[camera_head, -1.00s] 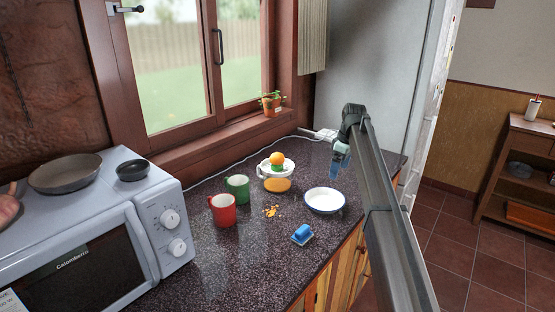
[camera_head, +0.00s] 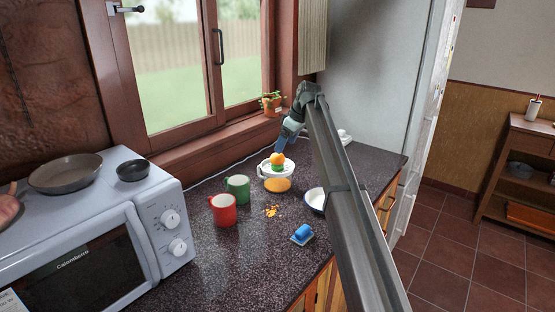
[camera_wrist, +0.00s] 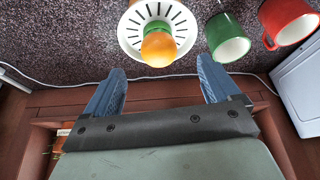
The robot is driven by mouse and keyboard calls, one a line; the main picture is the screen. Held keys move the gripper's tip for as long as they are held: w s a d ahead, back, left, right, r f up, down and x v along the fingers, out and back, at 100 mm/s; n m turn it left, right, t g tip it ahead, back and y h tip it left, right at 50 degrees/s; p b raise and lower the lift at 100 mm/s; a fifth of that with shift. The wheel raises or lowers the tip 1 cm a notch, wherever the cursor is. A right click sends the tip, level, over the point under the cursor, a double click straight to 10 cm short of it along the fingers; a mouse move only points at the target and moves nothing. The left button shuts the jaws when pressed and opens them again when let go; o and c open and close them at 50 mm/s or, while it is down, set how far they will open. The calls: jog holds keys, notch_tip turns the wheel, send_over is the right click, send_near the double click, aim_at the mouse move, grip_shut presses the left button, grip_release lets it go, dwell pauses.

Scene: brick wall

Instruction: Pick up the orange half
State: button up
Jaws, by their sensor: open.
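The orange half (camera_head: 277,157) sits on top of the green cone of a white juicer (camera_head: 271,172) on the dark counter. In the wrist view the orange half (camera_wrist: 159,49) lies over the green cone and white slotted strainer (camera_wrist: 132,36), ahead of the fingers and between their lines. My gripper (camera_head: 281,145) is just above and beside the orange half in the head view. In the wrist view the two blue fingers of my gripper (camera_wrist: 160,75) are wide apart with nothing between them. The fingertips partly merge with the juicer area in the head view.
A green mug (camera_head: 238,188) and a red mug (camera_head: 222,209) stand left of the juicer. A white bowl (camera_head: 314,199) is partly hidden by my arm. A blue sponge (camera_head: 302,233) and orange crumbs (camera_head: 272,211) lie in front. The window and a potted plant (camera_head: 271,103) are behind.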

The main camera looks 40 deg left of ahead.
aim_at(278, 157)
jog(key=shift+x, duration=3.35)
jog(key=shift+w+a+r, duration=0.1)
jog(key=shift+a, duration=0.1)
jog(key=c, duration=1.2)
